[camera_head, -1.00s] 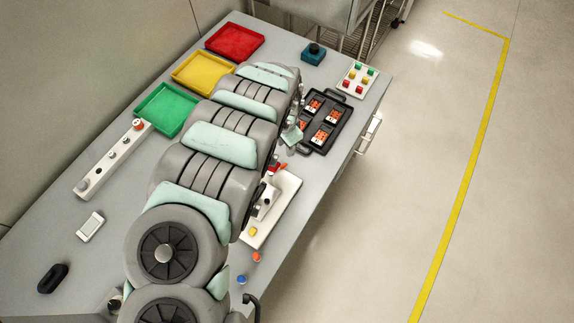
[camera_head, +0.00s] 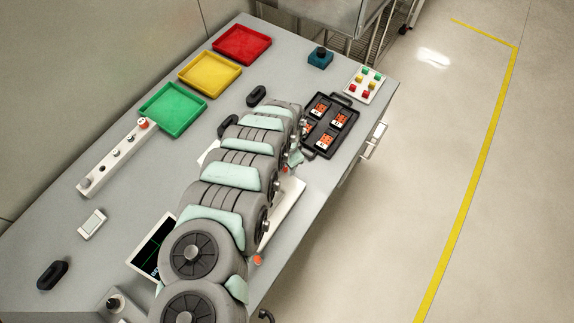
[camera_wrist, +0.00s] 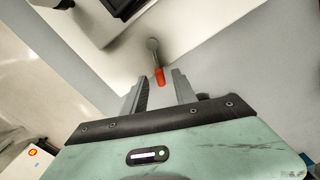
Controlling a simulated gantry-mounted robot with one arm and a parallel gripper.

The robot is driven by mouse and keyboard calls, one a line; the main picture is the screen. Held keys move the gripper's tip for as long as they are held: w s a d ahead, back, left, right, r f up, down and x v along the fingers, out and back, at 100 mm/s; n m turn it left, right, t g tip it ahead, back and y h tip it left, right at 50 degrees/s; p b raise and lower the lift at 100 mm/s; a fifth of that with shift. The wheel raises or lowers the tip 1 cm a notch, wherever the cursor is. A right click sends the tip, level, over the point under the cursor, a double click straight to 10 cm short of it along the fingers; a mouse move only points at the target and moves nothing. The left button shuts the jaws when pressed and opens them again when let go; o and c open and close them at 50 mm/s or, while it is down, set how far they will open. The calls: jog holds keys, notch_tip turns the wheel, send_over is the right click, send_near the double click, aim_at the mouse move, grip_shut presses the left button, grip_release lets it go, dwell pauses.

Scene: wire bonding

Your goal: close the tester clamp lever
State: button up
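The clamp lever shows in the wrist view as a grey arm (camera_wrist: 153,48) with an orange-red handle end (camera_wrist: 160,76). It stands out from the white tester base (camera_wrist: 110,58). My gripper (camera_wrist: 158,80) is open, with one finger on each side of the handle end. I cannot tell whether either finger touches it. In the head view my arm covers the lever and most of the tester, and only part of its white base (camera_head: 287,211) shows.
A black tray (camera_head: 318,143) with orange-and-white parts lies beyond the tester. Red (camera_head: 242,45), yellow (camera_head: 210,74) and green (camera_head: 172,109) bins line the left edge. A screen (camera_head: 150,248) lies left of my arm. A button panel (camera_head: 365,85) stands at the far right corner.

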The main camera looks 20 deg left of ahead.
jog(key=shift+f, duration=0.25)
grip_shut()
dwell(0.3)
